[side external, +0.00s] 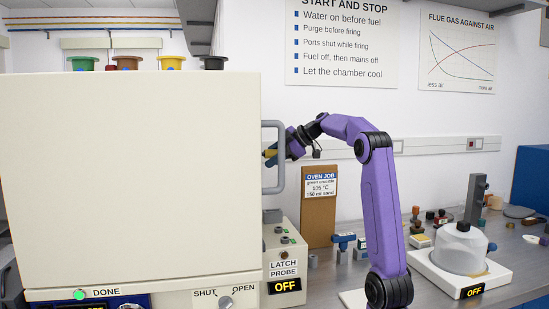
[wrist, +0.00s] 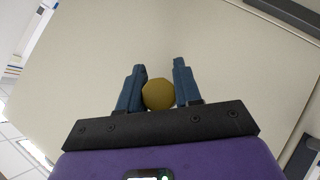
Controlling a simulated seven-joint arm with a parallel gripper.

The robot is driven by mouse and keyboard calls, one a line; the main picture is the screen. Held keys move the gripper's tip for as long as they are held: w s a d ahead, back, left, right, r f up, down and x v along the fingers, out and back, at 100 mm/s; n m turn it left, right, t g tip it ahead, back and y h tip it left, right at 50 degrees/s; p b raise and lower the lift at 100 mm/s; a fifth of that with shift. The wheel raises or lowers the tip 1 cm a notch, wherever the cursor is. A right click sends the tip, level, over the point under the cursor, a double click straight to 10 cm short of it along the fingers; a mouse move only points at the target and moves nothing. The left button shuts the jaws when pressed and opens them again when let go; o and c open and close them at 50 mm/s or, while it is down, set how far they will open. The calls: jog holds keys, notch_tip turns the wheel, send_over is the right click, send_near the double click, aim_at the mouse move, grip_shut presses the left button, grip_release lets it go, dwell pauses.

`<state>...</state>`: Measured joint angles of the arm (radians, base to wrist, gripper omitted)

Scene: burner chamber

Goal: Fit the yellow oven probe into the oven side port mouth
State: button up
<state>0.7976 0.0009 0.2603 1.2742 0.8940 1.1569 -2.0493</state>
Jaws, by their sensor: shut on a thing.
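My gripper (side external: 284,152) is in the side external view, at the far right side of the big cream oven (side external: 130,170), seen through the opening of its grey handle (side external: 279,157). In the wrist view my gripper (wrist: 160,90) has its blue fingers shut on the yellow oven probe (wrist: 159,94), which shows as a round yellow end between them. In the side external view only a small yellow bit of the probe (side external: 270,153) shows by the handle. A plain cream surface (wrist: 150,45) lies ahead of the fingers in the wrist view. The oven side port mouth is not visible in either view.
A latch and probe box (side external: 284,265) reading OFF stands right of the oven. A clear dome on a white base (side external: 463,250) and several small parts sit on the grey bench at right. Coloured pots (side external: 127,63) stand above the oven's top edge.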

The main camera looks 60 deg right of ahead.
jog(key=shift+w+a, duration=0.55)
jog(key=shift+a, duration=0.05)
jog(key=o, duration=1.1)
jog(key=v, duration=1.7)
jog(key=shift+s+r, duration=0.1)
jog(key=shift+s, duration=0.15)
jog(key=shift+w, duration=0.1)
